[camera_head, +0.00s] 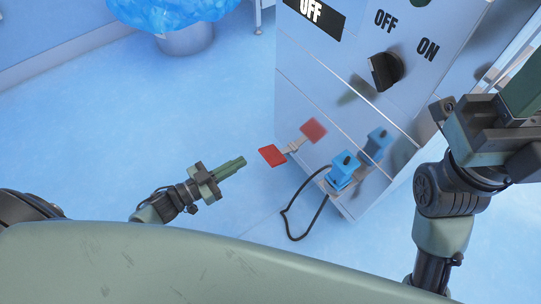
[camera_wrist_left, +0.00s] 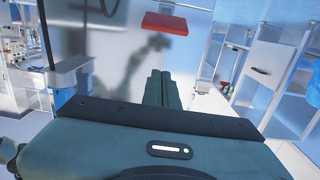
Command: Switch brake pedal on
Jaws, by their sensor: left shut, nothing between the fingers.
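The red brake pedal (camera_head: 271,155) sticks out low from the metal cabinet on a short arm; its reflection shows on the panel behind it. My left gripper (camera_head: 240,163) is shut and empty, just left of the pedal with a small gap between them. In the left wrist view the shut green fingers (camera_wrist_left: 163,88) point toward the red pedal (camera_wrist_left: 178,24), which is ahead of and above the fingertips in the picture.
A black rotary switch (camera_head: 385,70) is higher on the cabinet. A bin with a blue bag (camera_head: 185,40) stands behind. The floor at left is clear.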

